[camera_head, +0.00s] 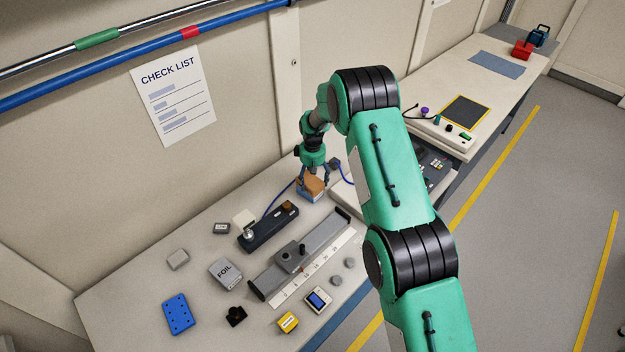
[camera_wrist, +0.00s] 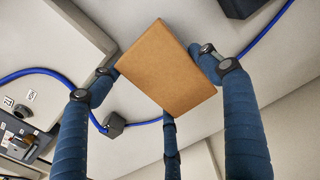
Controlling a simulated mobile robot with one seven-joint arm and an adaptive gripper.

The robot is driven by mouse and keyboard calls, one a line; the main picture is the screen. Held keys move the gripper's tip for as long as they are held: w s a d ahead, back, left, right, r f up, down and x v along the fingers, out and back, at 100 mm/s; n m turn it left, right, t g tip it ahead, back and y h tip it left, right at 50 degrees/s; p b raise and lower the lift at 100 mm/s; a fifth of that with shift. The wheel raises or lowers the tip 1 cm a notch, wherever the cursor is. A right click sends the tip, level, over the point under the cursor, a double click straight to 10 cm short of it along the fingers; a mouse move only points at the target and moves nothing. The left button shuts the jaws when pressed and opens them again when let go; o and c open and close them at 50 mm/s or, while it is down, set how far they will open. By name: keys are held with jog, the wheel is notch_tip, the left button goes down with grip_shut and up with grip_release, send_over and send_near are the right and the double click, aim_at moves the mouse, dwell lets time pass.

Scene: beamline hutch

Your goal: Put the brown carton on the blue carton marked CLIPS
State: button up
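The brown carton (camera_head: 314,186) is small and plain, at the far end of the bench in the head view. In the wrist view the brown carton (camera_wrist: 168,68) fills the space between my fingers, turned at an angle. My gripper (camera_head: 312,176) points down over it, with its fingers curled in against the carton's sides. Whether the two touch is hard to tell, and no CLIPS marking is readable. The blue carton is hidden in the wrist view.
A dark device (camera_head: 268,228) and a ruled rail (camera_head: 318,250) lie nearby on the bench. A blue cable (camera_head: 277,200) runs close to the cartons.

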aim_at(313, 178)
jog(key=o, duration=0.4)
jog(key=shift+r, duration=0.1)
notch_tip(313, 178, up, 12)
dwell(0.7)
jog(key=shift+r, duration=0.1)
dwell(0.7)
